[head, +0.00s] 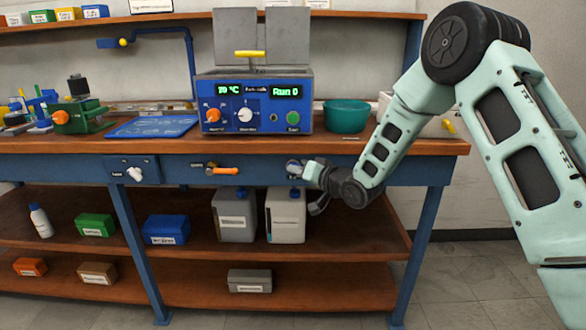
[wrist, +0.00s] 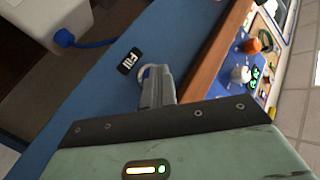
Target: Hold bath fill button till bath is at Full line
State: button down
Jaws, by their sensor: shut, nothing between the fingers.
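The blue bath unit (head: 258,125) stands on the bench with green displays, an orange knob, a white knob and a green button. Its level and Full line cannot be made out. The fill button (wrist: 142,71) is on the blue front rail beside a black "Fill" label (wrist: 130,61); in the head view it is at the rail (head: 292,164), mostly covered by my gripper. My gripper (head: 304,168) is shut and empty, its fingertips (wrist: 156,78) at the button. They seem to touch it; whether it is pressed in cannot be told.
An orange-handled valve (head: 222,171) and a white tap (head: 134,174) sit on the rail to the left. Two containers (head: 236,215) (head: 286,216) stand on the shelf below. A teal bowl (head: 346,116) is right of the bath unit.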

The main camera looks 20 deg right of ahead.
jog(key=shift+s, duration=0.1)
jog(key=shift+s+a, duration=0.25)
jog(key=shift+s, duration=0.5)
jog(key=s, duration=0.1)
jog(key=s+a, duration=0.1)
jog(key=s, duration=0.2)
jog(key=shift+s+a+b, duration=0.3)
jog(key=shift+s+b, duration=0.05)
jog(key=shift+s, duration=0.05)
